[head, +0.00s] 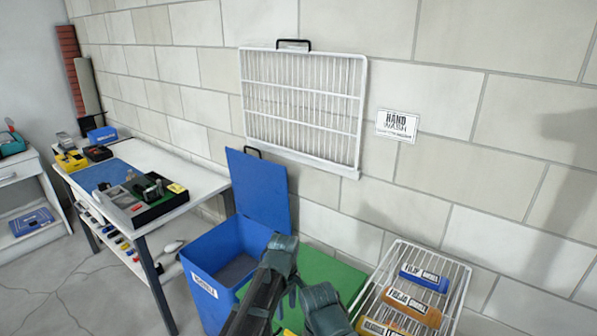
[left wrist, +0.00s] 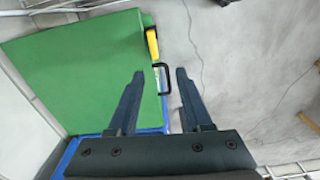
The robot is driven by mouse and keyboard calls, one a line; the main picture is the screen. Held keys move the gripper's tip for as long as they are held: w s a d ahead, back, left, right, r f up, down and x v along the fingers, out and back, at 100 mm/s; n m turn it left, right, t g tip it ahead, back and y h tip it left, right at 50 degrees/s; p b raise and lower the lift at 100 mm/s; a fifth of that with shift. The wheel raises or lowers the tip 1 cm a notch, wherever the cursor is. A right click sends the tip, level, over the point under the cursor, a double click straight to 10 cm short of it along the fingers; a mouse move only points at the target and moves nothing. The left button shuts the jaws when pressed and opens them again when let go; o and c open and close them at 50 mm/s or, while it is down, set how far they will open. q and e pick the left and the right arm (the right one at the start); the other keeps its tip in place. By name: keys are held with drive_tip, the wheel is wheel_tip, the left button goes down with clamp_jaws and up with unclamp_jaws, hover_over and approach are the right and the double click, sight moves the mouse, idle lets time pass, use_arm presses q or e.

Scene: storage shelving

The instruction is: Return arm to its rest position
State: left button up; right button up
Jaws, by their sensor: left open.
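My left arm (head: 262,290) shows at the bottom middle of the head view, in front of the blue bin and the green panel. In the left wrist view my left gripper (left wrist: 157,75) has its two dark fingers spread, with nothing held. The black handle (left wrist: 162,79) on the edge of the green panel (left wrist: 85,75) shows in line with the gap between the fingertips. I cannot tell how far beyond the tips it is. My right gripper cannot be made out in either view.
The blue bin (head: 203,291) stands open, its blue lid (head: 258,190) raised against the wall. A wire rack (head: 455,268) with labelled boxes is at right. A white workbench (head: 190,173) with tools is at left. Cracked floor (left wrist: 245,50) beside the green panel is clear.

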use_arm(q)
drive_tip(key=s+a+m, duration=1)
drive_tip(key=a, duration=0.3)
drive_tip(key=s+d+r+m+y+p, duration=0.1)
drive_tip(key=s+d+r+m+p, duration=0.2)
drive_tip(key=s+d+r+p, duration=0.3)
drive_tip(key=d+r+p, duration=0.2)
drive_tip(key=d, duration=0.2)
drive_tip(key=shift+d+r+m+p, duration=0.35)
drive_tip(key=shift+d+r+m, duration=0.05)
use_arm(e)
wheel_tip(320, 180, up, 9)
drive_tip(key=shift+f, duration=0.15)
use_arm(q)
drive_tip(key=shift+a, duration=0.1)
use_arm(e)
drive_tip(key=shift+a, duration=0.1)
